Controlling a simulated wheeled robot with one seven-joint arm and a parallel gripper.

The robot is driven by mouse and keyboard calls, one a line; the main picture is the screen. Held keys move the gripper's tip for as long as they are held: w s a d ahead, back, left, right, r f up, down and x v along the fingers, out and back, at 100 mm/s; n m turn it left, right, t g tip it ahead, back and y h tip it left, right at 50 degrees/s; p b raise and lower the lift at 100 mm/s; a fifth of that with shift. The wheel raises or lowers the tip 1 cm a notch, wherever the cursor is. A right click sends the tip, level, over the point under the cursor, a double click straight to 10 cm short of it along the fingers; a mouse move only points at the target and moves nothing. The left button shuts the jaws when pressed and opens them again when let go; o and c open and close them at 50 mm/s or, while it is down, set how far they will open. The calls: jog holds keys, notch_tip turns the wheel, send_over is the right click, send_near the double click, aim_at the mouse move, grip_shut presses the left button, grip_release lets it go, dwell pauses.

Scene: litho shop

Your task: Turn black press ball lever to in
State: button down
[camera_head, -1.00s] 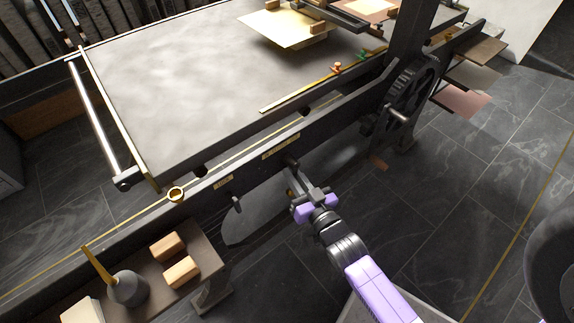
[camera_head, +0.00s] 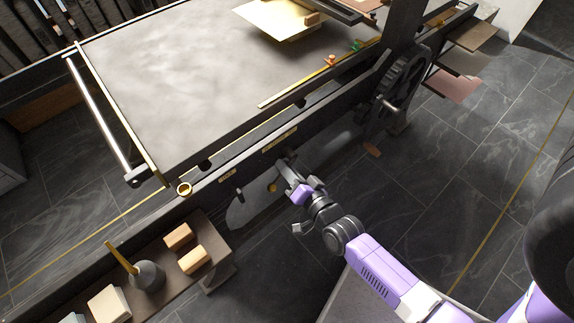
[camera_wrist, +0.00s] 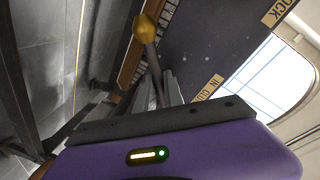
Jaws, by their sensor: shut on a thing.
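The ball lever shows in the wrist view as a brass-coloured ball (camera_wrist: 146,28) on a thin grey stem. Its ball also shows in the head view (camera_head: 272,187), beneath the front side of the black press (camera_head: 262,160). My gripper (camera_wrist: 161,92) is shut on the stem, with the ball beyond the fingertips. In the head view my gripper (camera_head: 291,174) reaches up to the press's side from the right, and its fingers partly hide the lever. A plate starting "IN" (camera_wrist: 208,88) lies right of the stem in the wrist view. The lever's pivot is hidden.
A handwheel (camera_head: 402,82) stands on the press's right. A short black peg (camera_head: 239,194) juts out left of my gripper. A low shelf (camera_head: 215,235) with wooden blocks (camera_head: 194,260) and a pot (camera_head: 148,276) is at lower left. Open floor lies right.

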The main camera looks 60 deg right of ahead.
dwell(0.5)
jog(key=c, duration=1.5)
grip_release()
jog(key=shift+o, duration=0.2)
jog(key=shift+s, duration=0.1)
jog(key=v, duration=0.7)
jog(key=shift+s+a, duration=0.2)
jog(key=shift+s, duration=0.05)
jog(key=shift+r, duration=0.1)
